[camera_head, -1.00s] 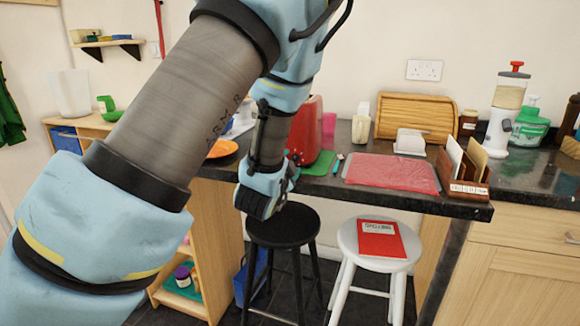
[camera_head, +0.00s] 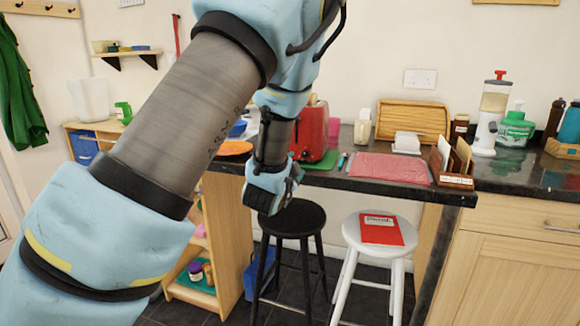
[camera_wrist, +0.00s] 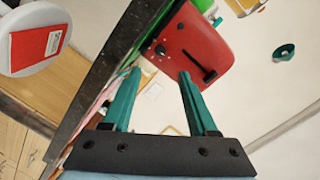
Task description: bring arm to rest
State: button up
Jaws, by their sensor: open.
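My arm reaches across the head view from the lower left, and its wrist end hangs just in front of the dark counter, above the black stool. My gripper (camera_wrist: 160,95) shows in the wrist view as two green fingers standing well apart, with nothing between them. In the head view the fingers are mostly hidden at the wrist end (camera_head: 272,190). The red toaster (camera_wrist: 195,45) lies beyond the fingertips in the wrist view; it also stands on the counter behind my wrist in the head view (camera_head: 312,132).
A black stool (camera_head: 292,219) is below my wrist. A white stool (camera_head: 352,232) beside it bears a red book (camera_head: 381,230). The counter (camera_head: 400,187) holds a red mat (camera_head: 388,168), a letter rack (camera_head: 456,180) and a bread box (camera_head: 412,117). Open floor is scarce here.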

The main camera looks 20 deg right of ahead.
jog(key=w+a+f+n+g+y, duration=0.1)
jog(key=a+n+y, duration=0.15)
jog(key=a, duration=0.45)
jog(key=w+a+f+n+g+y+p, duration=0.1)
jog(key=a+f+n+y, duration=0.1)
jog(key=a+n, duration=0.3)
jog(key=w+a+f+n+g+y, duration=0.1)
jog(key=a+n+y, duration=0.15)
jog(key=a, duration=0.55)
jog(key=s+a+r+n+g+y+p, duration=0.1)
jog(key=s+a+n+g+y, duration=0.2)
jog(key=s+a, duration=1.5)
jog(key=n+g, duration=0.4)
jog(key=g, duration=0.1)
jog(key=shift+a+n, duration=0.3)
jog(key=shift+n, duration=0.1)
